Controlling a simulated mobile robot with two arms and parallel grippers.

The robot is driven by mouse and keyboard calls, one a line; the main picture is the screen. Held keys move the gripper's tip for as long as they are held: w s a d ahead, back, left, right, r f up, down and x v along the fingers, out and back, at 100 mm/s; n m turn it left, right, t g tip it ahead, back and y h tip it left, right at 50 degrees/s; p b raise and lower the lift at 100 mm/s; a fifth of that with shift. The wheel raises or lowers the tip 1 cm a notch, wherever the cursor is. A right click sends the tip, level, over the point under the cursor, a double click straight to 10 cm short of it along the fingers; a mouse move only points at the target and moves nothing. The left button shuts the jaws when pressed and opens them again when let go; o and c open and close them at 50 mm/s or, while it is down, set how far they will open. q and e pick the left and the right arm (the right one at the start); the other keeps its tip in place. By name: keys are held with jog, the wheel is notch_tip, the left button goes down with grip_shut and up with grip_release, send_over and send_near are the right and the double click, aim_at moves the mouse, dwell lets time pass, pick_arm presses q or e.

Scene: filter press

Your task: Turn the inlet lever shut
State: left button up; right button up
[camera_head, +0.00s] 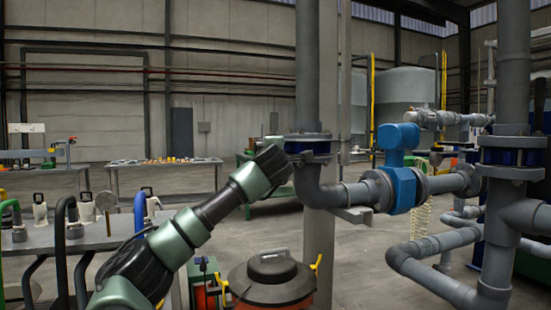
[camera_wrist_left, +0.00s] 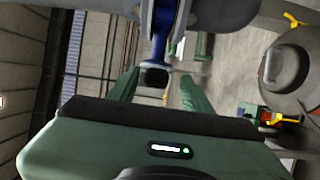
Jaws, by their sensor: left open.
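The inlet lever (camera_wrist_left: 156,76) shows in the left wrist view as a dark, blunt end in front of a blue valve body (camera_wrist_left: 163,42) on grey pipework. My left gripper (camera_head: 313,157) is at the flanged valve (camera_head: 304,147) on the vertical grey pipe in the head view. In the left wrist view its two green fingers stand apart, one on each side of the lever end. The gripper is open, and I cannot tell whether either finger touches the lever. In the head view the lever is not clear behind my wrist. My right gripper is not in view.
A blue valve (camera_head: 400,170) sits on the horizontal pipe to the right. A grey-lidded drum (camera_head: 270,278) with yellow clamps stands below my left arm. A grey table (camera_head: 95,238) with several tools is at the left. Grey pipes (camera_head: 430,262) run low at the right.

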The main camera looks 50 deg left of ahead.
pick_arm(q)
jog(key=shift+v, duration=1.25)
jog(key=shift+w, duration=0.1)
